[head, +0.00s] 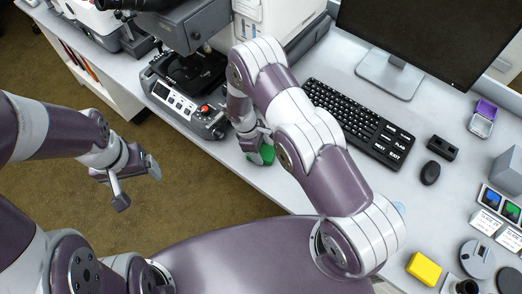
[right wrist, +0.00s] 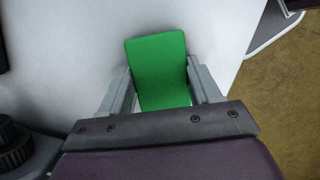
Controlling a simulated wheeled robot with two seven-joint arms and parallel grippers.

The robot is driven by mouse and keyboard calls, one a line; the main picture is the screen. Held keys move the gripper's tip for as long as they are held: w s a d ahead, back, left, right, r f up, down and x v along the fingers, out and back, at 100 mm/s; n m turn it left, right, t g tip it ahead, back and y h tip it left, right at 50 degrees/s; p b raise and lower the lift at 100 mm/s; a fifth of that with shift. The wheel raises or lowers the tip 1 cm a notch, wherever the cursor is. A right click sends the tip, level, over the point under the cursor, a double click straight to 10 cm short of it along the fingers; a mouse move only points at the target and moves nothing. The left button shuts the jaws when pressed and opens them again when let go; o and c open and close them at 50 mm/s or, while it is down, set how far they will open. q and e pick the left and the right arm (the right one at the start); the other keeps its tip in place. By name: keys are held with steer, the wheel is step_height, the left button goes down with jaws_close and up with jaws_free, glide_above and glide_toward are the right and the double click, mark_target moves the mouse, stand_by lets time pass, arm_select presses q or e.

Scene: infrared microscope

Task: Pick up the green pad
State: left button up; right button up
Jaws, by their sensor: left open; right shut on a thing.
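The green pad (right wrist: 160,70) is between the two fingers of my right gripper (right wrist: 161,84) in the right wrist view. The fingers press on its left and right sides, and it stands out beyond their tips. In the head view the green pad (head: 264,155) shows only in part, low over the table near its front edge, partly hidden by my right gripper (head: 257,146). I cannot tell whether it touches the table. My left gripper (head: 137,187) is open and empty over the floor, left of the table.
The microscope base (head: 186,99) stands just left of my right gripper. A black keyboard (head: 355,120) lies to the right, with a mouse (head: 430,173) and a yellow block (head: 424,269) beyond. The white table (head: 290,187) is bare near its front edge.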

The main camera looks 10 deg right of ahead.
mark_target(264, 151)
steer(key=shift+w+r, duration=0.1)
steer(key=shift+r, duration=0.35)
step_height(264, 151, up, 3)
steer(key=shift+r+b, duration=0.1)
steer(key=shift+b, duration=0.55)
steer(key=s+d+r+b, duration=0.1)
steer(key=s+r, duration=0.6)
steer(key=s, duration=0.4)
steer(key=shift+s+d+b, duration=0.25)
steer(key=shift+s+b, duration=0.05)
steer(key=shift+s, duration=0.05)
